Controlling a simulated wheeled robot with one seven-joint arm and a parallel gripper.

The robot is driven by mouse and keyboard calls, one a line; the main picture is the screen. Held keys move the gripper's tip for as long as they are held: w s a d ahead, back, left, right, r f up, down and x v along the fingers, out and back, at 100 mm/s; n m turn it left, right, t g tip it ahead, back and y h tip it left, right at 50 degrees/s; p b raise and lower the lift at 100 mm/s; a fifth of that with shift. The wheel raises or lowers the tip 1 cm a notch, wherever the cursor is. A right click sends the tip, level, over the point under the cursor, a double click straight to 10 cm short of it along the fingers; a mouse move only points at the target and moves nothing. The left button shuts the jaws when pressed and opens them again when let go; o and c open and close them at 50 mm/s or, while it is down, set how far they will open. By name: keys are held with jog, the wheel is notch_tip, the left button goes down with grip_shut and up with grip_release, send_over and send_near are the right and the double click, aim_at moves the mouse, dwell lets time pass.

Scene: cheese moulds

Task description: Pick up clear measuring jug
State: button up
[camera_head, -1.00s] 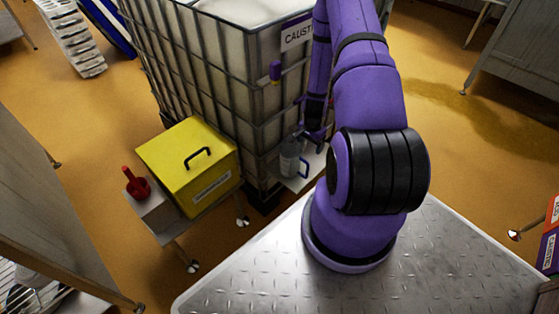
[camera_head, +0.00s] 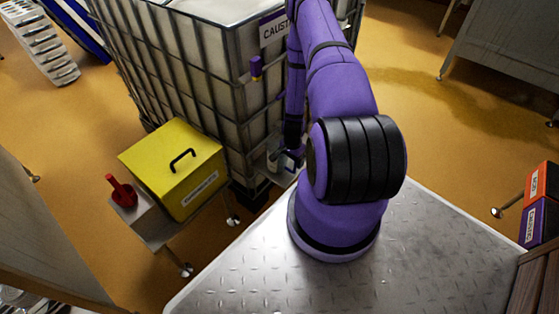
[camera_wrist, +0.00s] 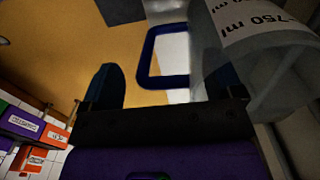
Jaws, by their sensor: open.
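The clear measuring jug (camera_wrist: 265,75) fills the right of the wrist view, with a "750 ml" marking on its side. Its blue handle (camera_wrist: 148,62) sticks out to the left. My gripper (camera_wrist: 165,85) is open; its left finger stands left of the handle and its right finger overlaps the jug wall. The handle shows between the fingers, beyond their tips; I cannot tell any contact. In the head view the jug (camera_head: 274,158) is small and partly hidden by my arm, low beside the caged tank.
The caged tank (camera_head: 195,75) with a "CAUST…" label stands right behind the jug. A yellow box (camera_head: 172,165) and a red object (camera_head: 120,192) sit on a low stand to the left. Orange (camera_head: 542,183) and purple (camera_head: 539,222) boxes are at the right.

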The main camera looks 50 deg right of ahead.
jog(key=shift+w+d+f, duration=0.15)
jog(key=shift+w+f, duration=0.05)
jog(key=shift+f, duration=0.55)
jog(key=shift+w+d, duration=0.15)
jog(key=shift+w, duration=0.05)
jog(key=c, duration=1.2)
jog(key=shift+o, duration=0.2)
